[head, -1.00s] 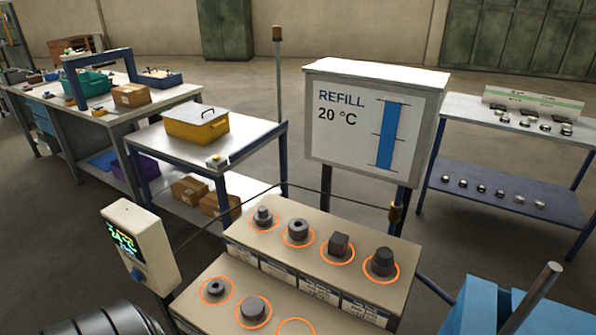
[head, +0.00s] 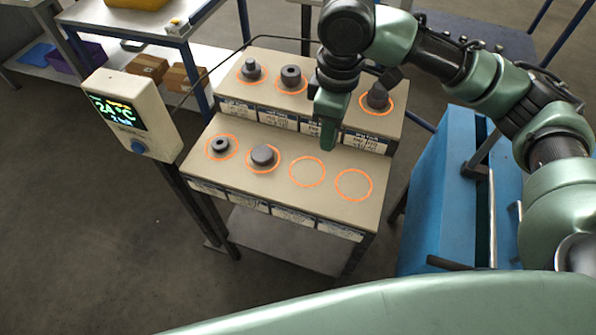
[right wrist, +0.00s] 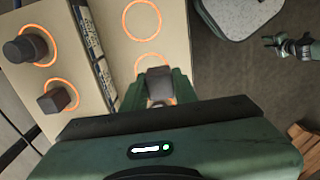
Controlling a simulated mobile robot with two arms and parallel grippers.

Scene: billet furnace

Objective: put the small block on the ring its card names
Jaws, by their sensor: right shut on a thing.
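My right gripper (head: 327,148) hangs over the two-step stand, near the back edge of its lower step. Two orange rings on the lower step are empty: the third (head: 307,171) and the right-hand one (head: 353,185). A ring-shaped piece (head: 221,145) and a round block (head: 263,156) stand in the other lower rings. Cards (head: 277,119) line the step fronts; their text is too small to read.
The upper step holds a stepped piece (head: 251,69), a holed piece (head: 290,76) and a dark cylinder (head: 378,95). A square block (right wrist: 57,98) shows in the right wrist view. A display box (head: 130,115) stands left, a blue cabinet (head: 440,200) right.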

